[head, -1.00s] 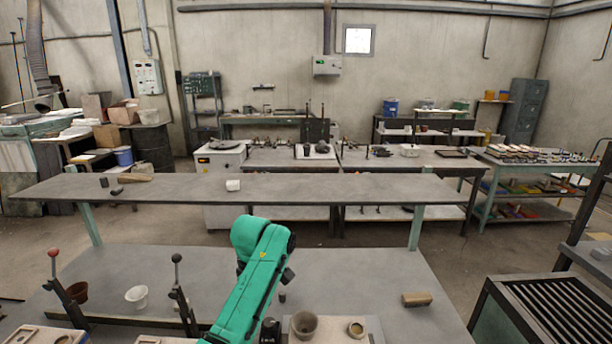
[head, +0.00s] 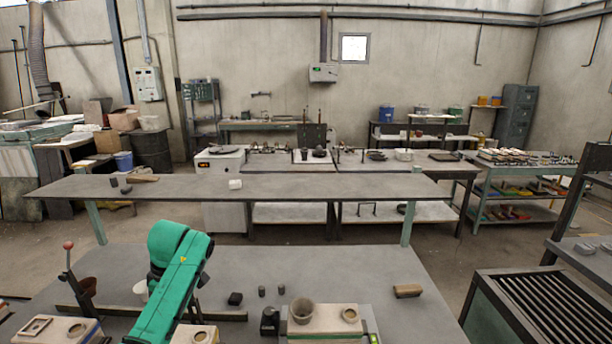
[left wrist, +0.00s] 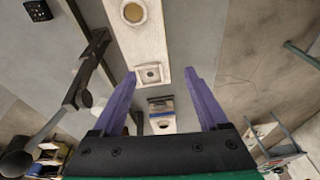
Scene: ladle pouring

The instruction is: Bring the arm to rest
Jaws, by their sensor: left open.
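My left arm (head: 172,285), teal, comes up from the bottom left of the head view over the front table (head: 390,265). Its gripper does not show there. In the left wrist view my left gripper (left wrist: 160,74) is open, with its two purple fingers wide apart and nothing held between them. A pale block (left wrist: 148,42) with a round hole and a square recess lies beyond the fingertips. In the head view a grey cup (head: 303,310) stands on a pale block (head: 327,323) right of the arm. My right gripper is in neither view.
A lever with a red knob (head: 68,245) stands left of my arm. Dark pieces (head: 235,298) and a brown block (head: 407,290) lie on the front table. A long raised shelf (head: 330,186) crosses behind. A slatted bench (head: 545,305) stands at the right.

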